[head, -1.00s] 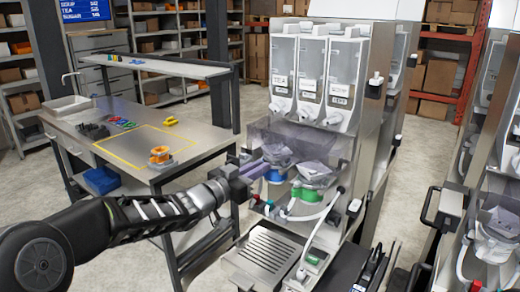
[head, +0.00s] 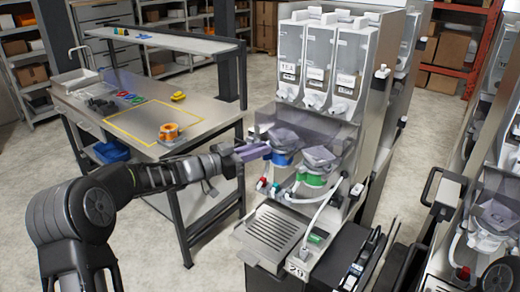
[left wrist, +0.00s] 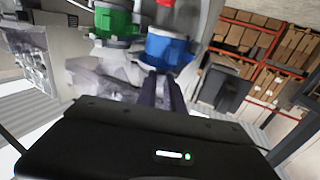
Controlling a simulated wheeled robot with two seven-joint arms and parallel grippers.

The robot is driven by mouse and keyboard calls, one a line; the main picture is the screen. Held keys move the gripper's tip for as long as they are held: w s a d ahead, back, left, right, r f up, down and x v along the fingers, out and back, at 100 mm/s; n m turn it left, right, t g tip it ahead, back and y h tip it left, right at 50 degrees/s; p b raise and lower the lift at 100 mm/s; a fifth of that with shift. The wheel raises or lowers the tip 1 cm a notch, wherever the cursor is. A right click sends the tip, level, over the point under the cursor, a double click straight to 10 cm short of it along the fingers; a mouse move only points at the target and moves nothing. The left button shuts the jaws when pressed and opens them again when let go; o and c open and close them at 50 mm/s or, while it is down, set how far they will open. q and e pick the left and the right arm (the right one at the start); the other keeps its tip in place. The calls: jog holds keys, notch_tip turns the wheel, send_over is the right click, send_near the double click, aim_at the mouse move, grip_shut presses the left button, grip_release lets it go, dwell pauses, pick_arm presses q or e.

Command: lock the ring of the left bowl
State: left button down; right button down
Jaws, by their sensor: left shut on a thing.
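The left bowl (head: 285,137) is grey and translucent and sits under the hoppers of the dispenser, with a blue ring (head: 281,158) at its lower part. In the left wrist view the blue ring (left wrist: 168,50) is right at the fingertips. My left gripper (head: 264,151) reaches in from the left, its fingers closed at the left side of the blue ring. In the left wrist view the gripper (left wrist: 160,78) has its two dark fingers close together against the ring; the exact spot gripped is hidden. Whether the ring is locked I cannot tell.
The right bowl (head: 320,158) with a green ring (head: 312,180) stands close beside. Below are white hoses and a drip tray (head: 272,230). A steel table (head: 120,115) with an orange-and-white part (head: 169,132) is at left. Another dispenser (head: 495,215) stands at right.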

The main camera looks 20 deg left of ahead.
pick_arm(q)
jog(key=c, duration=1.4)
grip_release()
jog(key=shift+c, duration=0.2)
jog(key=shift+s, duration=0.1)
jog(key=b+v, duration=0.2)
jog(key=v, duration=0.5)
jog(key=shift+s+a, duration=0.25)
